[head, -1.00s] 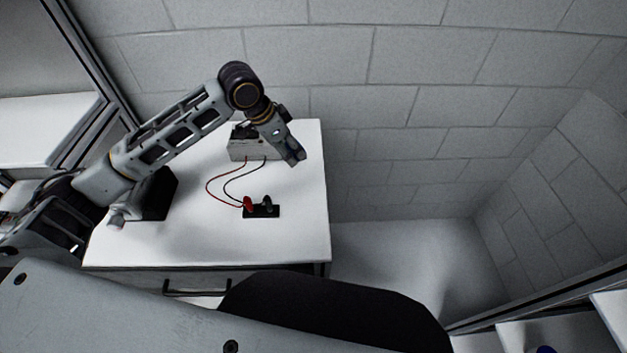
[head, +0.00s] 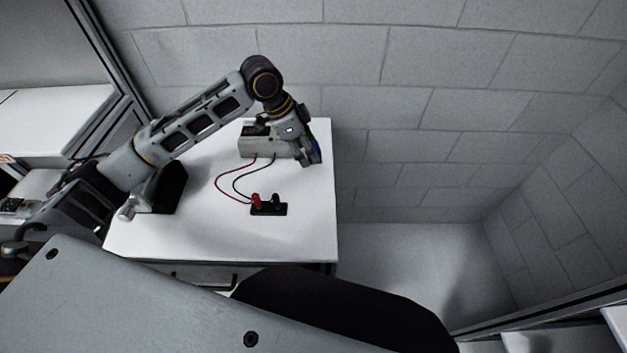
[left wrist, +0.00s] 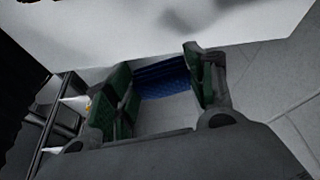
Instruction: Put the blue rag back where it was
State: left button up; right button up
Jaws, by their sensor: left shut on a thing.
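The blue rag (left wrist: 166,78) shows between the two fingers of my left gripper (left wrist: 160,84) in the left wrist view. In the head view a small strip of blue (head: 317,147) shows beside the gripper's fingers, and the rest is hidden behind them. My left gripper (head: 311,158) points down near the back right part of the white table (head: 180,237), to the right of the grey box. It is shut on the rag. I cannot tell whether the rag touches the table. My right gripper is not in view.
A grey box (head: 260,147) stands at the table's back, with red and black wires running to a black terminal block (head: 268,208). A black object (head: 170,188) stands at the left under my arm. The table's front right is clear. A tiled wall (head: 400,120) is behind.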

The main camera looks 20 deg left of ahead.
pick_arm(q)
jog(key=shift+m, duration=0.7)
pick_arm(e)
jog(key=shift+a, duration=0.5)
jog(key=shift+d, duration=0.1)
pick_arm(q)
jog(key=shift+s+f+g, duration=0.1)
jog(key=shift+f+g, duration=0.2)
jog(key=shift+f, duration=2.25)
